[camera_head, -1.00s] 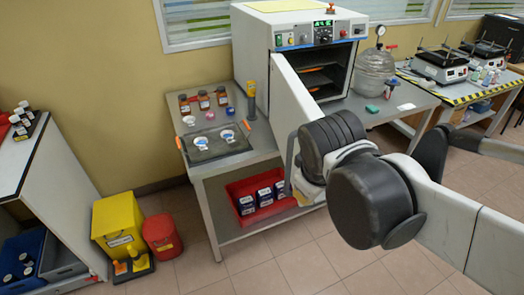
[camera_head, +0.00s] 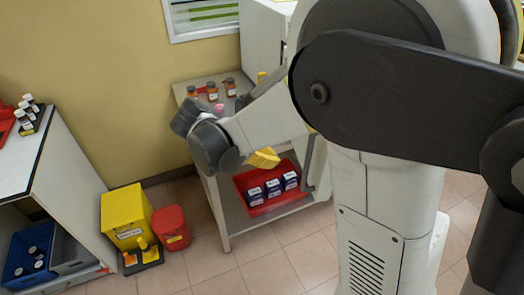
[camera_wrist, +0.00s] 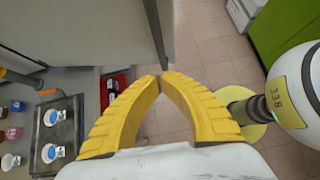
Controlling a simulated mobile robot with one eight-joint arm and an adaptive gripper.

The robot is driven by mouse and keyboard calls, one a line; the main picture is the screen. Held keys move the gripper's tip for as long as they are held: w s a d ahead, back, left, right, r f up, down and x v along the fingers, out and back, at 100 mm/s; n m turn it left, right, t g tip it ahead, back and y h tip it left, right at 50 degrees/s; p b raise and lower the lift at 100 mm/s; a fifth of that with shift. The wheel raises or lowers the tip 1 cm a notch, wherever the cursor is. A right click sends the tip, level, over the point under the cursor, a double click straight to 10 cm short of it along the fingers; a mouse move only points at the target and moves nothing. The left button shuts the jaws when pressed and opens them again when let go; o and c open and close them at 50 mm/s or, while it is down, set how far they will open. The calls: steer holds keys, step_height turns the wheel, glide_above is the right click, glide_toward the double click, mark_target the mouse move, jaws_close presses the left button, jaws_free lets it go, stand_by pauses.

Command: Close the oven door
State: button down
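The white oven (camera_head: 262,32) stands on the grey bench against the wall, mostly hidden behind my arm in the head view. Its door is open; a pale strip of it with a grey handle (camera_head: 308,165) shows beside my arm. In the wrist view the door (camera_wrist: 105,28) is a large grey panel across the top left, with a vertical strip at its right edge. My gripper (camera_wrist: 164,77) has yellow fingers with tips together and nothing visible between them. The tips lie close to the lower end of that strip; contact cannot be told. The gripper also shows in the head view (camera_head: 264,158), left of the door.
A red crate (camera_head: 262,202) with boxes sits on the lower shelf. Yellow (camera_head: 126,215) and red (camera_head: 171,227) bins stand left. Floor in front of the bench is clear.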

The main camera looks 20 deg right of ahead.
mark_target(311, 151)
steer(key=d+f+b, duration=0.2)
steer(key=d+f, duration=0.2)
steer(key=d, duration=0.4)
